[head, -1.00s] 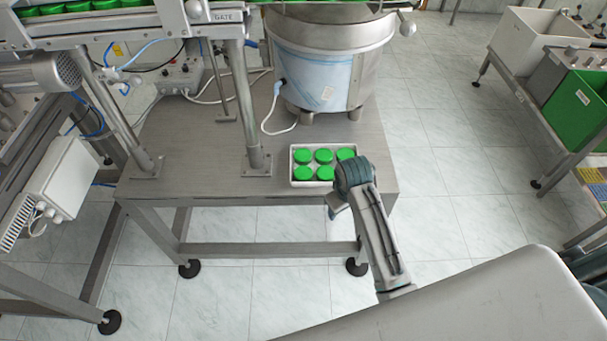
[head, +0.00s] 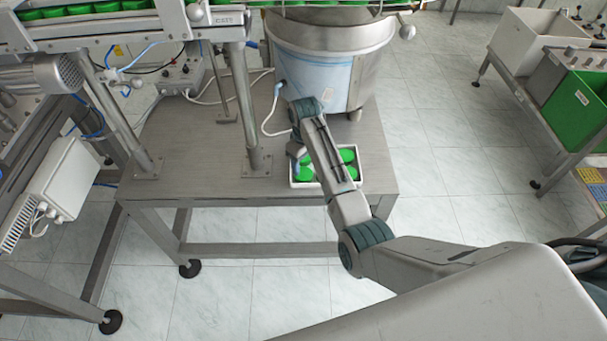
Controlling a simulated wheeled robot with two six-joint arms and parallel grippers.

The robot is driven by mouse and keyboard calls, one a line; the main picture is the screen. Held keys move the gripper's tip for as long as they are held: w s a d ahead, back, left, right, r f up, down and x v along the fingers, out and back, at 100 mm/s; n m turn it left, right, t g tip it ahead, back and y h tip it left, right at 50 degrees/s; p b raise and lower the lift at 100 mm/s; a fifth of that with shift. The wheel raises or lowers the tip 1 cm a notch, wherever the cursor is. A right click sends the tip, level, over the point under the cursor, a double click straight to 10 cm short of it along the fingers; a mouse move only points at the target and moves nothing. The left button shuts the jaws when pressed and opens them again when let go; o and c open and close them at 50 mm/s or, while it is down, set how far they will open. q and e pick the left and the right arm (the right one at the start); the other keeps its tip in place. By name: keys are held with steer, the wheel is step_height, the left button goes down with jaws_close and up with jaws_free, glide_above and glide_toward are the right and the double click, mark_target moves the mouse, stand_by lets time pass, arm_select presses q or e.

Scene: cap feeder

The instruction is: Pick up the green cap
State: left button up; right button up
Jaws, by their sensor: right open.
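A white tray (head: 326,185) of green caps stands near the front edge of the metal table. Green caps show in it at its left front (head: 304,173) and right back (head: 347,156); my right arm hides the middle ones. My right gripper (head: 297,164) points down at the tray's left side, close to the left caps. It is open, but small and partly hidden behind the arm, so I cannot tell whether it touches a cap. My left gripper is out of view.
A steel feeder bowl (head: 330,60) stands behind the tray. A conveyor (head: 110,25) with green caps runs above the table's back left, on a metal post (head: 244,100). Bare tabletop (head: 200,140) lies left of the tray.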

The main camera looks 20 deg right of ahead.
mark_target(304, 174)
steer(key=shift+w+a+f+p, duration=0.15)
steer(key=shift+f+p, duration=0.15)
steer(key=shift+f, duration=1.05)
steer(key=shift+w+f+p, duration=0.1)
steer(key=shift+f+p, duration=0.2)
steer(key=shift+f, duration=1.05)
steer(key=c, duration=0.6)
